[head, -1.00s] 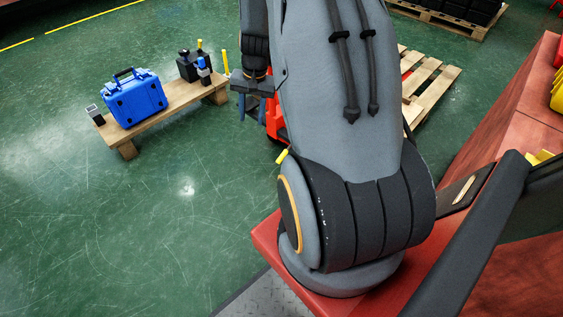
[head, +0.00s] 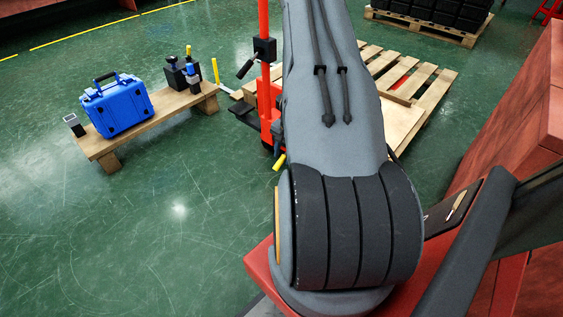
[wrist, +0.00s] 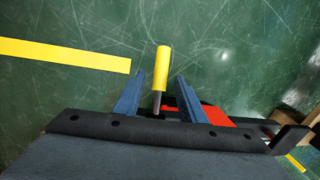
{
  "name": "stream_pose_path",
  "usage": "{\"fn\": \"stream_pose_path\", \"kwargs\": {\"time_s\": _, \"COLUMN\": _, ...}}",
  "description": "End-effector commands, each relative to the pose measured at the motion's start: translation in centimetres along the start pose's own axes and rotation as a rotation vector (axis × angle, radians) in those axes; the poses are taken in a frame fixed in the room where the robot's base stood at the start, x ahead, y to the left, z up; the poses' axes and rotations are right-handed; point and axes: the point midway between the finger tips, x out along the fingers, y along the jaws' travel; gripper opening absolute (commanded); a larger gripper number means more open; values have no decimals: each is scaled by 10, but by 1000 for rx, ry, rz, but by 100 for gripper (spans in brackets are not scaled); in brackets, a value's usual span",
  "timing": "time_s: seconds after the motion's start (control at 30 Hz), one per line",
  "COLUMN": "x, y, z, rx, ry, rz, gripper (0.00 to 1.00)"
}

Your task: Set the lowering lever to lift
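A lever with a yellow grip (wrist: 162,72) on a dark metal stem stands between the two blue fingers of my gripper (wrist: 160,82) in the wrist view. The fingers are apart, with a gap visible on each side of the grip. In the head view the yellow grip (head: 279,162) shows low beside the red upright of a lift truck (head: 266,85). I take it to be the lowering lever; its setting cannot be read. My gripper is mostly hidden behind my arm in the head view. Red truck parts (wrist: 212,112) lie beyond the right finger.
A black box with a handle (head: 263,50) is on the red upright. Wooden pallets (head: 405,85) are behind my arm. A low wooden bench (head: 150,122) at left holds a blue case (head: 118,105) and small black items. The green floor between is clear.

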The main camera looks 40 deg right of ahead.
Motion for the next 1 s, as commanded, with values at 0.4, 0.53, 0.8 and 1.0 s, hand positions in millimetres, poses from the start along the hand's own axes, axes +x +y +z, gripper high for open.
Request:
{"fn": "stream_pose_path", "kwargs": {"time_s": 0.4, "x": 33, "y": -1, "z": 0, "rx": -1, "ry": 0, "rz": 0, "gripper": 37}}
{"fn": "stream_pose_path", "kwargs": {"time_s": 0.53, "x": 32, "y": -1, "z": 0, "rx": -1, "ry": 0, "rz": -1, "gripper": 37}}
{"fn": "stream_pose_path", "kwargs": {"time_s": 0.8, "x": 32, "y": -1, "z": 0, "rx": -1, "ry": 0, "rz": 0, "gripper": 0}}
{"fn": "stream_pose_path", "kwargs": {"time_s": 1.0, "x": 32, "y": -1, "z": -2, "rx": 0, "ry": 0, "rz": -1, "gripper": 0}}
